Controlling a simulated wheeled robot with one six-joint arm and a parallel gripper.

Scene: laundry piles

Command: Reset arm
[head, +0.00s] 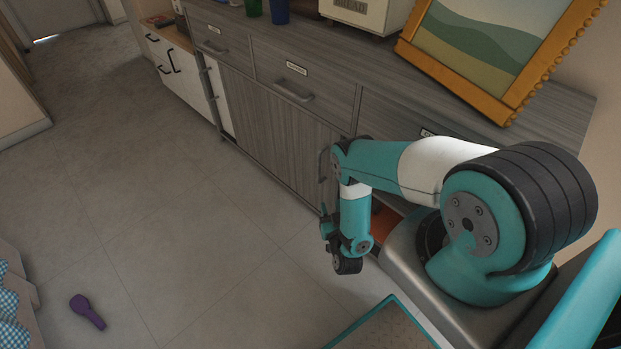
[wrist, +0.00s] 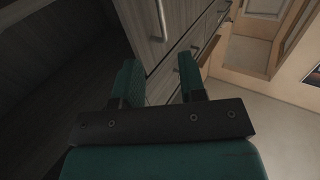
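My gripper (wrist: 158,75) is open in the wrist view, its two teal fingers apart with nothing between them. In the head view my arm is bent, with its forearm hanging down in front of the grey wood cabinet (head: 280,120). The gripper end there is small and partly hidden by the wrist. In the wrist view a cabinet front with a metal handle (wrist: 161,20) is beyond the fingers, and a dark wood recess lies to the left. I cannot tell how far the fingertips are from the cabinet.
A framed picture (head: 488,45), a cream appliance (head: 362,14) and a blue cup (head: 279,12) stand on the cabinet top. An orange thing (head: 384,222) shows low behind my arm. The middle floor is clear.

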